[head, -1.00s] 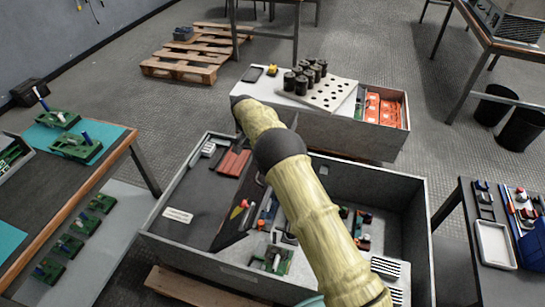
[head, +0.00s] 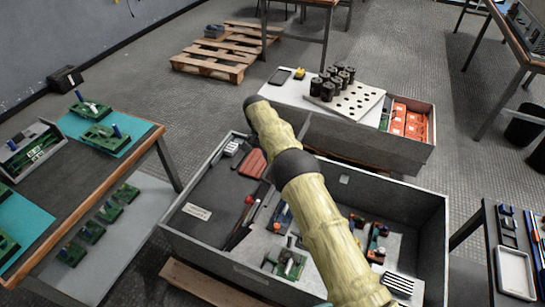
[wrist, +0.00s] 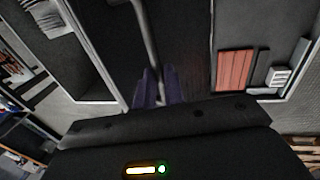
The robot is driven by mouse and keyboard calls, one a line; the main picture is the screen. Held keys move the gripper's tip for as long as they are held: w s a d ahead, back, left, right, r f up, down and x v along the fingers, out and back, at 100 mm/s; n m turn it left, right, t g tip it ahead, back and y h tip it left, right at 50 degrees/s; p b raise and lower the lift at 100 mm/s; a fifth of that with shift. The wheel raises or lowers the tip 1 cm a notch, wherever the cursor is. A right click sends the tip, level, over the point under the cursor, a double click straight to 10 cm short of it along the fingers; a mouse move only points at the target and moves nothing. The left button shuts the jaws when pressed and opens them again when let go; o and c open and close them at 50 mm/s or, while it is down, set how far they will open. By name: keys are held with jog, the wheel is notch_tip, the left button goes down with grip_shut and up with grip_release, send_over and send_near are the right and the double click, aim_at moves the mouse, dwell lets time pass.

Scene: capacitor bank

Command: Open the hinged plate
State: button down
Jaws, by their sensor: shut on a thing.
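The hinged plate (wrist: 182,45) looks like a dark flat panel in the middle of the wrist view, with a grey bar handle (wrist: 145,30) running along it. My gripper (wrist: 156,88) has its dark purple fingers close together, shut on the handle's near end. There, a thin dark panel edge (head: 243,226) shows near the middle of the open grey cabinet (head: 225,262). It looks raised and nearly edge-on, but its exact angle is unclear.
The cabinet's left bay holds a red block (head: 252,164) and a white label (head: 197,211); its right bay holds small green boards (head: 285,262). A workbench (head: 75,185) stands left, a second cabinet (head: 350,145) with black cylinders behind, and a table with a white tray (head: 515,272) right.

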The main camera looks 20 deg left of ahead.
jog(key=c, duration=1.5)
grip_release()
jog(key=shift+s+a+f, duration=0.15)
jog(key=shift+s+f, duration=0.1)
jog(key=shift+f, duration=0.35)
jog(key=shift+w+d+r, duration=0.2)
jog(key=shift+d, duration=0.1)
jog(key=shift+a+r, duration=0.1)
jog(key=shift+r, duration=0.3)
jog(key=v, duration=0.3)
jog(key=d+v, duration=0.1)
jog(key=v, duration=0.2)
jog(key=d+p+v, duration=0.1)
jog(key=v, duration=0.2)
jog(key=shift+d+r, duration=0.1)
jog(key=shift+r, duration=0.05)
